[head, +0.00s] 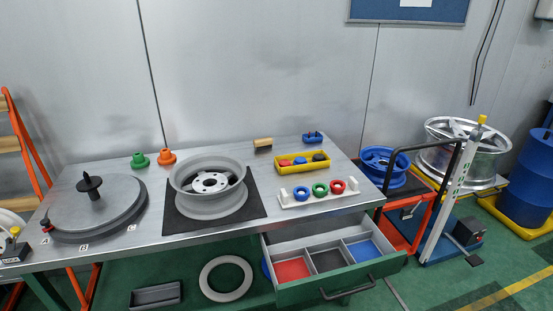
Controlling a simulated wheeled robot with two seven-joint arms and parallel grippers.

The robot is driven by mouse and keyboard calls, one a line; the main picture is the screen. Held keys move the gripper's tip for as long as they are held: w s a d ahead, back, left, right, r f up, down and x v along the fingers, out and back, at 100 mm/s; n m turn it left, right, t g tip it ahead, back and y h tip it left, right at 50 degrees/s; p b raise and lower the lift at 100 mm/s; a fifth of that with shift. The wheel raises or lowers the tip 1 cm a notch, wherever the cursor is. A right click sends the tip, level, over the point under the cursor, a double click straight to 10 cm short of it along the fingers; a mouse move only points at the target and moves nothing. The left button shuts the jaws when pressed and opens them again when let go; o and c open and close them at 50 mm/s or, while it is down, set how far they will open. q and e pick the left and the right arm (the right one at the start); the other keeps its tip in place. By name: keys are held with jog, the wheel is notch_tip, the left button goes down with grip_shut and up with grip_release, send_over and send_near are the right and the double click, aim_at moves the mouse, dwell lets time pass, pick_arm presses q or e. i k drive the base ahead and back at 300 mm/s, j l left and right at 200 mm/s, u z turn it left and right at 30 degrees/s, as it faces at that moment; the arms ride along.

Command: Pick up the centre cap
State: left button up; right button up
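A yellow tray (302,163) at the back right of the workbench holds small round pieces in red, blue and dark colours. These look like caps, but they are too small to tell for certain which is the centre cap. A grey wheel (208,187) lies flat on a black mat (255,210) at the middle of the bench, its hub hole uncovered. Neither of my grippers is in view.
A white rack (297,199) with blue, green and red rings stands in front of the tray. A drawer with coloured compartments (330,259) is open at the front.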

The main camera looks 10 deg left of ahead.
aim_at(317, 157)
jog(key=u, duration=2.8)
jog(key=l+u, duration=0.15)
jog(key=u, duration=0.25)
jog(key=k+l+u, duration=0.1)
jog(key=u, duration=0.3)
jog(key=k+l+u, duration=0.1)
jog(key=u, duration=0.3)
jog(key=k+l+u, duration=0.1)
jog(key=u, duration=0.3)
jog(key=k+u, duration=0.1)
jog(key=u, duration=0.3)
jog(key=k+z, duration=0.4)
jog(key=k, duration=0.2)
jog(key=k+l+z, duration=0.1)
jog(key=k+z, duration=0.25)
jog(key=k, duration=0.3)
jog(key=k+u, duration=0.3)
jog(key=k+j+u, duration=0.1)
jog(key=k+u, duration=0.15)
jog(key=k, duration=0.25)
jog(key=k+l+u, duration=0.2)
jog(key=k+u, duration=0.75)
jog(key=k, duration=0.15)
jog(key=k+z, duration=0.1)
jog(key=z, duration=1.85)
